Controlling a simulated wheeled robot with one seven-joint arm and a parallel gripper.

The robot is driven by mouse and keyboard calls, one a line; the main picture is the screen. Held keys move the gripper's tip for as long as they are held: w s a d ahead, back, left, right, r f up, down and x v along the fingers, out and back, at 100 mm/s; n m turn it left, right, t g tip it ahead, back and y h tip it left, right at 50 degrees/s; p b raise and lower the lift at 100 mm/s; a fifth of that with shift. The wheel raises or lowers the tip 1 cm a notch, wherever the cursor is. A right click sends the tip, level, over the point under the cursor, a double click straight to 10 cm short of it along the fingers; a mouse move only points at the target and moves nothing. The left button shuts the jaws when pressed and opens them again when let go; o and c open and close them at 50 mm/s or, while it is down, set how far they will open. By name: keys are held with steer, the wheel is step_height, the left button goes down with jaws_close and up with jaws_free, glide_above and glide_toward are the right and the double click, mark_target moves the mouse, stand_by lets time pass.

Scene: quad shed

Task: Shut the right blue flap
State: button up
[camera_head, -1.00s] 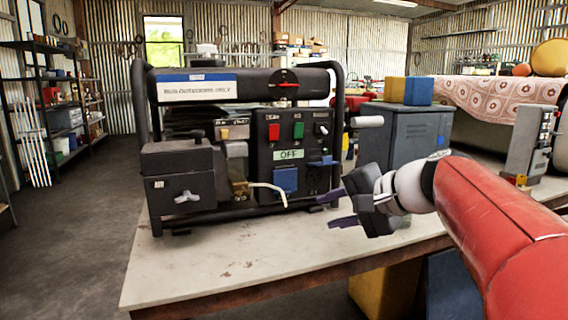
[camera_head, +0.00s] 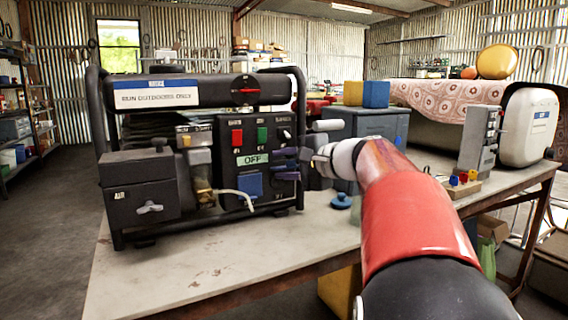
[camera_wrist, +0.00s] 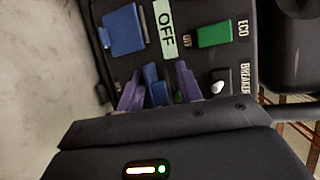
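The generator's front panel (camera_head: 262,136) has two socket covers below its OFF label. The left blue flap (camera_head: 250,185) lies flat against the panel; it also shows in the wrist view (camera_wrist: 123,30). The right blue flap (camera_wrist: 153,82) stands out from the panel, seen nearly edge-on between my fingers in the wrist view. In the head view my fingers mostly hide it. My gripper (camera_head: 282,164) is open at the panel's right side, one purple finger above the flap and one below. In the wrist view, my gripper (camera_wrist: 160,72) shows a finger on each side of the flap; contact is unclear.
The generator's black tube frame (camera_head: 299,110) runs close beside my gripper. A grey box (camera_head: 370,127) stands behind my wrist, and a round blue object (camera_head: 341,201) lies on the workbench (camera_head: 215,250). The bench front is clear.

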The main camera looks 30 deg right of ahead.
steer(key=shift+w, duration=0.15)
jaws_close()
steer(key=shift+f+b, duration=0.1)
steer(key=shift+b, duration=0.35)
